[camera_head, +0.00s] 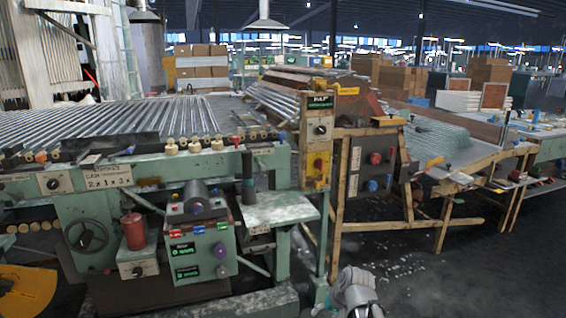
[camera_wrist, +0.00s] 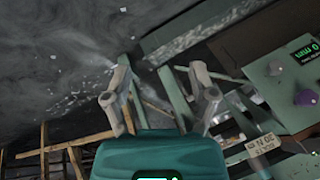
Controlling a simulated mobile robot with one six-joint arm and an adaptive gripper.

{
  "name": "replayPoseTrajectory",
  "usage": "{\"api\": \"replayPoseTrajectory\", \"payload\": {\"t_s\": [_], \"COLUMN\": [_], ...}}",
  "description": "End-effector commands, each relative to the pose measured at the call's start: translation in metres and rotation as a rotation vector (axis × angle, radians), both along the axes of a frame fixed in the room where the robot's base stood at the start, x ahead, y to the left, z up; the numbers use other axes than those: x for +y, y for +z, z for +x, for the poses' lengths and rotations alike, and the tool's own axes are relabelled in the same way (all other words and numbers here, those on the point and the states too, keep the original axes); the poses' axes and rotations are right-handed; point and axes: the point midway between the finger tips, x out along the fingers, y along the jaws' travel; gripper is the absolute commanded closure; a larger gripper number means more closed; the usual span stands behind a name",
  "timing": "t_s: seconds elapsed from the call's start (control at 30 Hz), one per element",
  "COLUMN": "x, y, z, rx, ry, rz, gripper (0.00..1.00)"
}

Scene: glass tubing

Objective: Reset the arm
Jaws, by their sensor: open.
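My gripper (camera_wrist: 162,75) shows in the wrist view with its two grey fingers spread apart and nothing between them. Past the fingers are dark, speckled floor and green and wooden frame legs, seen at a tilt. In the head view, a pale part of my arm (camera_head: 356,292) shows at the bottom edge, right of centre, low in front of the machine. I cannot make out the fingers there.
A green machine (camera_head: 120,185) with a bed of glass tubes (camera_head: 80,125) fills the left. A control box (camera_head: 198,250) is on its front, and it also shows in the wrist view (camera_wrist: 285,75). A wooden-framed table (camera_head: 480,158) stands right. Floor (camera_head: 460,285) at lower right is open.

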Motion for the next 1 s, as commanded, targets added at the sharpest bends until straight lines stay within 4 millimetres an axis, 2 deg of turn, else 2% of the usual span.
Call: {"api": "replayPoseTrajectory", "payload": {"t_s": [0.03,0.1,0.53,1.0], "x": [-0.005,-0.012,-0.047,-0.047], "y": [-0.004,-0.008,-0.017,0.031], "z": [-0.014,-0.028,-0.085,-0.083], "rx": [0.033,0.074,0.254,0.254], "ry": [0.015,0.031,0.069,0.068], "rz": [-0.046,-0.103,-0.343,-0.344], "gripper": [0.26,0.26,0.26,0.26]}}
